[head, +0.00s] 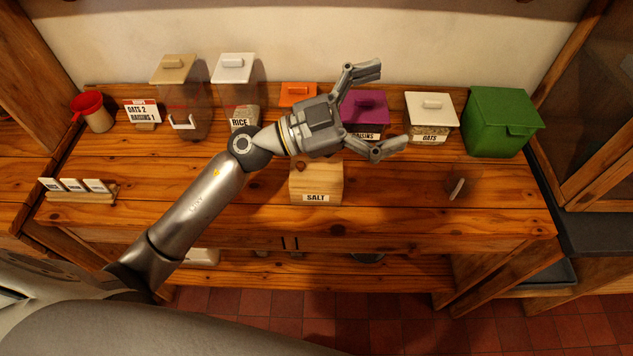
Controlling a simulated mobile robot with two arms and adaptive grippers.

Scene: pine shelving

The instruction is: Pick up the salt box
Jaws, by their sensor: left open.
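The salt box (316,183) is a pale wooden box with a white label reading SALT on its front. It stands upright near the middle of the wooden shelf top. My left gripper (384,111) is open and empty, with its two fingers spread toward the right. It hangs above and behind the salt box in the picture, near the purple-lidded raisins container (364,113). The gripper's body and wrist cover the back part of the salt box's top. My right gripper is not in view.
Behind stand a tan-lidded container (173,70), a white-lidded rice container (233,69), an orange-lidded one (298,94), the oats container (430,108) and a green bin (500,121). The front right top is mostly clear.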

